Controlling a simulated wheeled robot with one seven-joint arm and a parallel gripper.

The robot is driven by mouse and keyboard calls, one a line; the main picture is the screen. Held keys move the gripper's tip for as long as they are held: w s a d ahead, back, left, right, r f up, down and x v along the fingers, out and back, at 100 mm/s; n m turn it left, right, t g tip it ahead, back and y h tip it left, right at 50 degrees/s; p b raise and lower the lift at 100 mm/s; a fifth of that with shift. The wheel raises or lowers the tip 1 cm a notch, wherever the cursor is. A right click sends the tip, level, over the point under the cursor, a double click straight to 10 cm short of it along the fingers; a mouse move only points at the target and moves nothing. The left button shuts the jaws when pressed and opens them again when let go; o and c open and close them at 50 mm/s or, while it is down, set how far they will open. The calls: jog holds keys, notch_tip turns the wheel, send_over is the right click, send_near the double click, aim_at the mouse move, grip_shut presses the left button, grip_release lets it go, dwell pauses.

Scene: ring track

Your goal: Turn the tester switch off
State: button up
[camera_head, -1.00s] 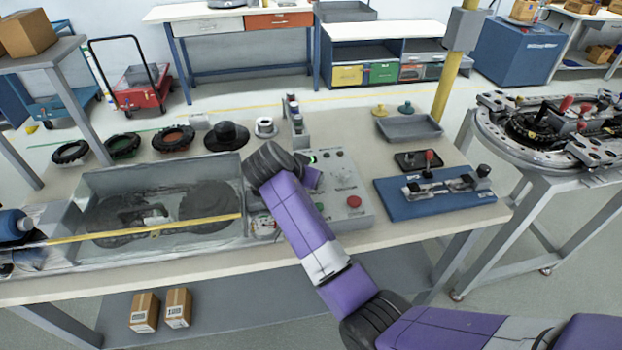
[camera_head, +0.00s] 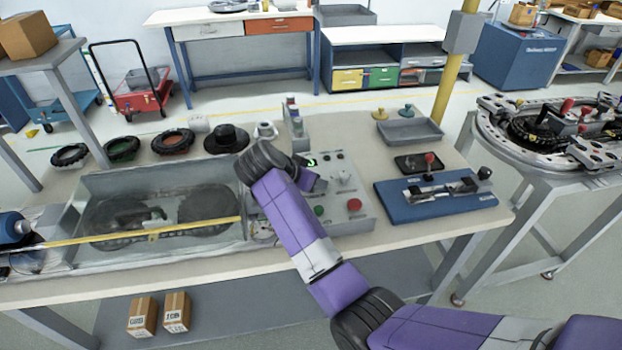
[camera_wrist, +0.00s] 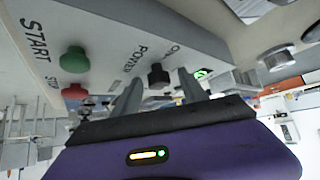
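The tester is a grey control panel (camera_head: 335,226) on the bench, right of a clear-covered tank. In the wrist view a black knob marked POWER (camera_wrist: 158,75) stands on the panel face (camera_wrist: 110,22). My gripper (camera_wrist: 160,92) is open, its two grey fingers apart on either side of the knob's line; I cannot tell whether they touch it. The setting of the knob is not clear. A green START button (camera_wrist: 75,60) and a red STOP button (camera_wrist: 75,91) are beside it. A small green display (camera_wrist: 203,74) is lit. In the head view my wrist hides the fingers.
The tank (camera_head: 165,168) stands left of the panel, close to my wrist. A blue fixture board (camera_head: 405,212) and a grey tray (camera_head: 408,129) are to the right. Wheels or belts lie behind the tank.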

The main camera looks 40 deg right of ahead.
jog(key=shift+a+r, duration=0.1)
jog(key=v, duration=0.7)
jog(key=shift+a+r+b, duration=0.2)
jog(key=shift+b, duration=0.2)
dwell(0.3)
